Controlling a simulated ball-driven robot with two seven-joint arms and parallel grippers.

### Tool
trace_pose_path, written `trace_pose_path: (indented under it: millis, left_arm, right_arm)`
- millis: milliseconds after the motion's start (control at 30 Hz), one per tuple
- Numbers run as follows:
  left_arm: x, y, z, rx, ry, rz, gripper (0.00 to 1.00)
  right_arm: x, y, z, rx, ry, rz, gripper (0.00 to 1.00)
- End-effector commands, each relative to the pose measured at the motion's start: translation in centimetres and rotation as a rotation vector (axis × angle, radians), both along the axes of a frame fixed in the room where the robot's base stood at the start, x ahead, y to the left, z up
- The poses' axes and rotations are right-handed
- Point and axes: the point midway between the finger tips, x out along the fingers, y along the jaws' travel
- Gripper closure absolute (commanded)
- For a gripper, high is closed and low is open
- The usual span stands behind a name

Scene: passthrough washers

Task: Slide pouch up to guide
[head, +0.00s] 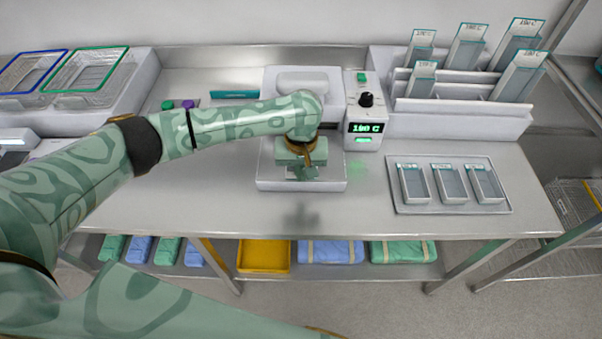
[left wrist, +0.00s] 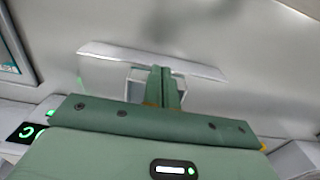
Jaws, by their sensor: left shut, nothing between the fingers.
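My left gripper (head: 303,172) is over the front ledge of the white sealer (head: 265,184), pointing down, with its fingers shut and empty. In the left wrist view the closed fingers (left wrist: 162,72) stand in front of the sealer's pale ledge (left wrist: 100,70). A small grey-edged pouch-like piece (left wrist: 136,84) shows beside the fingers there, mostly hidden by them. I cannot tell whether the fingers touch it. In the head view the gripper and arm hide most of the ledge and any guide. My right gripper is not in view.
A control box (head: 364,128) with a green "180 C" display stands right of the sealer. A tray (head: 440,207) with three clear pouches (head: 450,184) lies further right, below a rack (head: 450,119) of upright pouches.

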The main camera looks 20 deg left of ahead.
Motion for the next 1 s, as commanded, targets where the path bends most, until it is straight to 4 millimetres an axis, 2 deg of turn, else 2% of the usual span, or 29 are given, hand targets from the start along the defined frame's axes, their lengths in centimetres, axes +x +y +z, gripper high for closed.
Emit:
trace_pose_path:
  millis: [1000]
  left_arm:
    - [4.0,1.1,0.0,0.0,0.0,0.002,1.0]
  right_arm:
    - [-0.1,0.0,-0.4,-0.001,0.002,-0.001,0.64]
